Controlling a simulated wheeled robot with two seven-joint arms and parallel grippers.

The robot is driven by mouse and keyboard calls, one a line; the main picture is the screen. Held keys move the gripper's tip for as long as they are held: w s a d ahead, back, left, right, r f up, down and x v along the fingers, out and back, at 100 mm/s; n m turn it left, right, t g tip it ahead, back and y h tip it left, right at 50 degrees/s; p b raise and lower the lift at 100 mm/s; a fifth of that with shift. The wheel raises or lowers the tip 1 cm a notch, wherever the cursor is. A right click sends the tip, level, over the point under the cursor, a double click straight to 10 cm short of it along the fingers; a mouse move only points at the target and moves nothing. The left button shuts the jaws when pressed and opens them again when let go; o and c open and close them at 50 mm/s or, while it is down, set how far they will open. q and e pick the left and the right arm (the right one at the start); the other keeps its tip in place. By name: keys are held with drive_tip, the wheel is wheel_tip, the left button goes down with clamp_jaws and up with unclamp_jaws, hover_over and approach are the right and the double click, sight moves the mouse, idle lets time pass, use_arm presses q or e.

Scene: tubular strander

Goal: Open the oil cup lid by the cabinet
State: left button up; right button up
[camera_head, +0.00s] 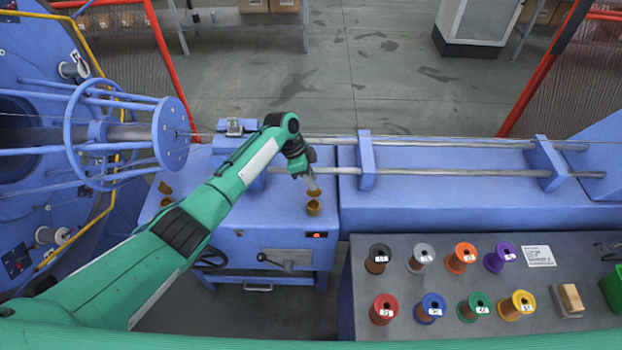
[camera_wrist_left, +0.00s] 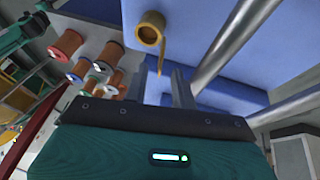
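A small brass oil cup (camera_head: 313,208) stands on the blue cabinet top, near its front right edge. It also shows in the left wrist view (camera_wrist_left: 150,33), its round mouth uncovered and brown inside. Its lid (camera_wrist_left: 162,65) appears there as a thin brass strip, seen nearly edge-on and standing away from the mouth. My left gripper (camera_head: 312,187) is just behind and above the cup. In the left wrist view its two fingers (camera_wrist_left: 168,80) are apart, with the lid's tip near the gap; contact cannot be told. My right gripper is out of view.
Another brass oil cup (camera_head: 165,202) stands at the cabinet's left. Steel rods (camera_head: 440,172) run behind and to the right. A grey table (camera_head: 400,260) at front right holds several coloured spools. A red-lit switch (camera_head: 318,235) is on the cabinet front.

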use_arm(q)
drive_tip(key=b+v, duration=0.3)
drive_tip(key=v, duration=1)
drive_tip(key=shift+b, duration=0.3)
drive_tip(key=shift+a+r, duration=0.1)
